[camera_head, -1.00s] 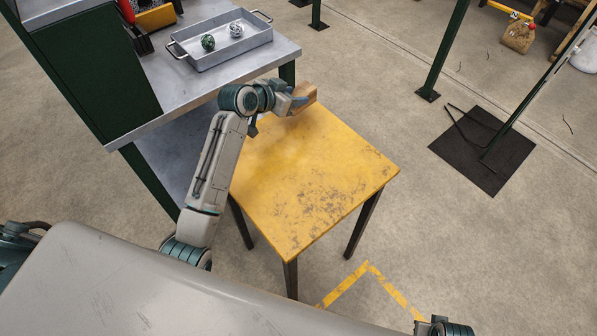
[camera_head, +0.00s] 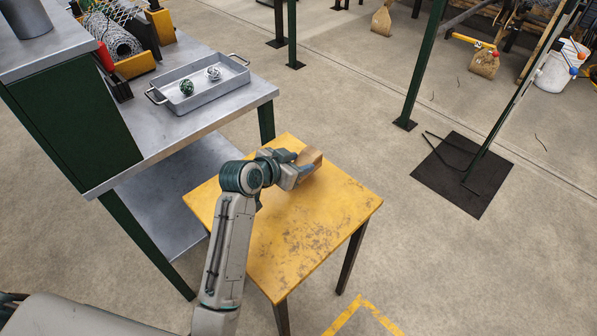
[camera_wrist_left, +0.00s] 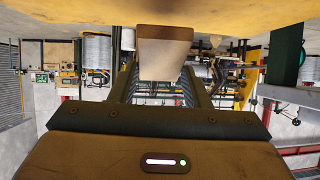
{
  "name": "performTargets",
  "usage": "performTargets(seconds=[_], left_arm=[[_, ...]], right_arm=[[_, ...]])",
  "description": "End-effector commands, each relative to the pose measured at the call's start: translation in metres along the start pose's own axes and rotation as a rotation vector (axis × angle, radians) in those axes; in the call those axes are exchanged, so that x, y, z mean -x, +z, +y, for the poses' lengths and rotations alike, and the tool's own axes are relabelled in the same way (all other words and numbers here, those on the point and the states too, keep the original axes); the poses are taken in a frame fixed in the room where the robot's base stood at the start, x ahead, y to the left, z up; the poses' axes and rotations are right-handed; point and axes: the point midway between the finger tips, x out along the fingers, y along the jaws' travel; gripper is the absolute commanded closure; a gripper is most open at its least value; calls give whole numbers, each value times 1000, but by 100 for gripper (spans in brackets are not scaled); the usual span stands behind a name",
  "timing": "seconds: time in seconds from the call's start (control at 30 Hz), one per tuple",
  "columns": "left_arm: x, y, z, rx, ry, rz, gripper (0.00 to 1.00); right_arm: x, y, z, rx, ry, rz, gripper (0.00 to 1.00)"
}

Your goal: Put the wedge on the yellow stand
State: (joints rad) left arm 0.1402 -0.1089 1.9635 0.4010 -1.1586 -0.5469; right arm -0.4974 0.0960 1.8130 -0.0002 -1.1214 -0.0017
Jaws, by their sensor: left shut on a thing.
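The wedge (camera_head: 311,157) is a brown wooden block held in my left gripper (camera_head: 304,170), over the far right part of the yellow stand (camera_head: 300,235). The stand is a square table with a worn yellow top and dark legs. In the left wrist view the wedge (camera_wrist_left: 163,50) sits between the two fingers, with the yellow top (camera_wrist_left: 80,14) along the upper edge of the picture. The wedge is very near the top; I cannot tell whether it touches. The fingers partly hide the wedge. My right gripper is not in view.
A grey metal workbench (camera_head: 200,135) stands left of the stand, with a grey tray (camera_head: 205,98) holding a green ball and a silver ball. A green post (camera_head: 424,70) and a black floor mat (camera_head: 455,185) are to the right. Most of the stand's top is clear.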

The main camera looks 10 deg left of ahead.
Motion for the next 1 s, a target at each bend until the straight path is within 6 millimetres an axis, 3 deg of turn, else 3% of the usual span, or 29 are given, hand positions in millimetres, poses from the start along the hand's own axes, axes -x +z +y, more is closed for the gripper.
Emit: performTargets(seconds=[0.17, 0.4, 0.73, 0.77, 0.8, 0.87, 1.0], left_arm=[[1, 5, 8, 0, -1, 0, 85], [-14, 32, 8, 1, -2, -2, 85], [-16, 34, 8, 0, -2, 0, 85], [-16, 35, 8, 0, -2, 0, 55], [-16, 34, 8, 0, -2, 0, 47], [-16, 34, 8, 0, -2, 0, 36], [-16, 34, 8, 0, -2, 0, 35]], right_arm=[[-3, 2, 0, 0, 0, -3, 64], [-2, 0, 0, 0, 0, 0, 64], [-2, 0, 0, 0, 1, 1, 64], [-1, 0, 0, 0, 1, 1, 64], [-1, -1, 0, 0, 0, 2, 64], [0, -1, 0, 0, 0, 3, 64], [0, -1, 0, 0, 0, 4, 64]])
